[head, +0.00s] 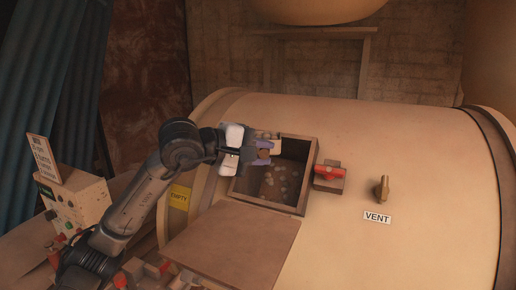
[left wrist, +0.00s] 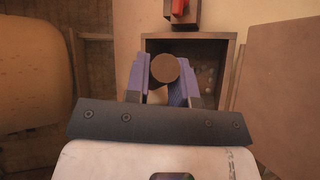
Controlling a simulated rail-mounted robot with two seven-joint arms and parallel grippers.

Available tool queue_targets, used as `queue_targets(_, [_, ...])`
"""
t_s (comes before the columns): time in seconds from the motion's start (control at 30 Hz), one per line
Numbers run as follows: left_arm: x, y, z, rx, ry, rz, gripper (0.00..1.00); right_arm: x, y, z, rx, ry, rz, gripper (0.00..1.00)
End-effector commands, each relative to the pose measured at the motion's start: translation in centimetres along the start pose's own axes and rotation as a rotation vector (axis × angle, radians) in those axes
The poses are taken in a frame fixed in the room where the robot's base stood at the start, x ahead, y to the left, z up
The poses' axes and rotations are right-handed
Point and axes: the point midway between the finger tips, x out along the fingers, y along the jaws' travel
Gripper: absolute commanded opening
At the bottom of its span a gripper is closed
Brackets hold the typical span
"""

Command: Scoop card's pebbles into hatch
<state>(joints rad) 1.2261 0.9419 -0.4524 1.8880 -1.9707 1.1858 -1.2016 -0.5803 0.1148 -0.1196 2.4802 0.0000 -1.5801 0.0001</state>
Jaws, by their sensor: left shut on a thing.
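The open hatch (head: 311,178) is a dark square box opening on top of the cream tank, with several pale pebbles (head: 278,181) on its brown floor. My left gripper (head: 264,152) is over the hatch's upper left part. Its purple fingers are shut on a brown round-ended thing (left wrist: 165,68), seen end-on in the left wrist view. It may be a scoop's handle; the rest of it is hidden. The hatch (left wrist: 222,42) lies behind the fingers there. A card (head: 43,158) stands on the control box at left; its writing is too small to read. My right gripper is out of view.
The hatch's lid (head: 235,245) lies open on the near side. A red handle (head: 328,172) sits right of the hatch, then a brass vent knob (head: 381,188). A yellow EMPTY label (head: 180,197) is at left. Small red and brown items (head: 133,268) crowd the bottom left.

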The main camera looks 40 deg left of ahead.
Motion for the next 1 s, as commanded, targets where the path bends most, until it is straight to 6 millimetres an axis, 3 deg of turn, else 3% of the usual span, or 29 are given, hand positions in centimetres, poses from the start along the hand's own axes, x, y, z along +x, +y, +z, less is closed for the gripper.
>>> queue_targets(0.07, [0.6,-0.4,-0.3,-0.007,-0.002,-0.003,0.00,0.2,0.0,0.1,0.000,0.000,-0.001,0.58])
queue_targets(0.2, [0.5,0.9,-0.7,-0.050,-0.013,-0.028,0.00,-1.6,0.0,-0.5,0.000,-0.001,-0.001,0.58])
queue_targets(1.0, [1.4,4.3,-2.9,-0.305,-0.073,-0.192,0.00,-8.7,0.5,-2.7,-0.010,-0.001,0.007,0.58])
